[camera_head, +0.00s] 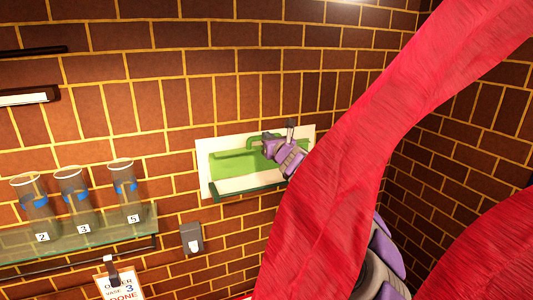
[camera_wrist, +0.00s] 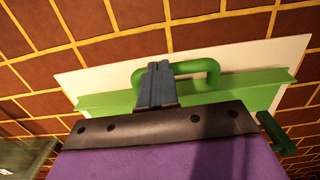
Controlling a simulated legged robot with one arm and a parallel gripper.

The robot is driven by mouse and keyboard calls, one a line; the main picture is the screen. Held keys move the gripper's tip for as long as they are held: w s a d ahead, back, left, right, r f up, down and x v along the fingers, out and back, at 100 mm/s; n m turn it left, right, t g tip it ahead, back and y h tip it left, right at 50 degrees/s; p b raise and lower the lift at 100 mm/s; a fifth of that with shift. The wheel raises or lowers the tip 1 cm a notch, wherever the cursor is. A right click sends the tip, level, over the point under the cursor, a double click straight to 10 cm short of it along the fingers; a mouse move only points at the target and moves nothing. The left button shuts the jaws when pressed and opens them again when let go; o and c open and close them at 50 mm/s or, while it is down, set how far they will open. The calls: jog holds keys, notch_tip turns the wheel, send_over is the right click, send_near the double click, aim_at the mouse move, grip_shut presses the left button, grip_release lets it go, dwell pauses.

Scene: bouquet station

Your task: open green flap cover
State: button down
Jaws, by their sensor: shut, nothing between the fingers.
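The green flap cover (camera_head: 232,164) is on a white panel (camera_head: 205,160) on the brick wall. In the wrist view the flap (camera_wrist: 112,102) spans the panel as a green strip, and a green loop handle (camera_wrist: 212,76) stands up from it. My gripper (camera_head: 290,127) is at the right part of the flap, in front of the panel. In the wrist view my gripper (camera_wrist: 158,68) has its fingers together and empty, overlapping the left part of the handle. I cannot tell whether they touch it. My wrist hides the flap's lower middle.
A glass shelf (camera_head: 75,238) at left holds three numbered vases (camera_head: 128,190). A grey box (camera_head: 191,237) is on the wall between shelf and panel. An order card (camera_head: 121,286) is below. My red-sleeved arm covers much of the right. A darker green ledge (camera_head: 245,193) runs beneath the flap.

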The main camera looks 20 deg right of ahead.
jog(key=s+d+r, duration=0.5)
jog(key=s+r, duration=0.1)
jog(key=s+a+r, duration=0.1)
jog(key=a+r, duration=0.1)
jog(key=a, duration=0.2)
jog(key=s+a+f+n+g+y+b, duration=0.2)
jog(key=s+a+n+y+b, duration=0.15)
jog(key=a+n, duration=0.45)
jog(key=s+a+f+n+g+y+b, duration=0.1)
jog(key=s+a+f+n+y+b, duration=0.1)
jog(key=s+a+n+y, duration=0.55)
jog(key=s+a+f+n+g+h+b, duration=0.1)
jog(key=s+a+f+n+g+b, duration=0.75)
jog(key=a+f, duration=0.7)
jog(key=s+a+f+n+g+h+b, duration=0.1)
jog(key=s+f+n+g+h, duration=0.3)
jog(key=s+f, duration=0.9)
jog(key=s+d+f+n+g+h+b, duration=0.2)
jog(key=s+d+f+n+h+b, duration=0.1)
jog(key=s+d+f, duration=0.4)
jog(key=s+d+f+n+g+h+b, duration=0.2)
jog(key=s+d+f, duration=0.5)
jog(key=s+f, duration=0.6)
jog(key=s+n+h+b, duration=0.1)
jog(key=s+n+b, duration=0.1)
jog(key=s, duration=0.1)
jog(key=shift+d+n+g+h, duration=0.15)
jog(key=shift+n+g+h, duration=0.15)
jog(key=shift+g, duration=0.05)
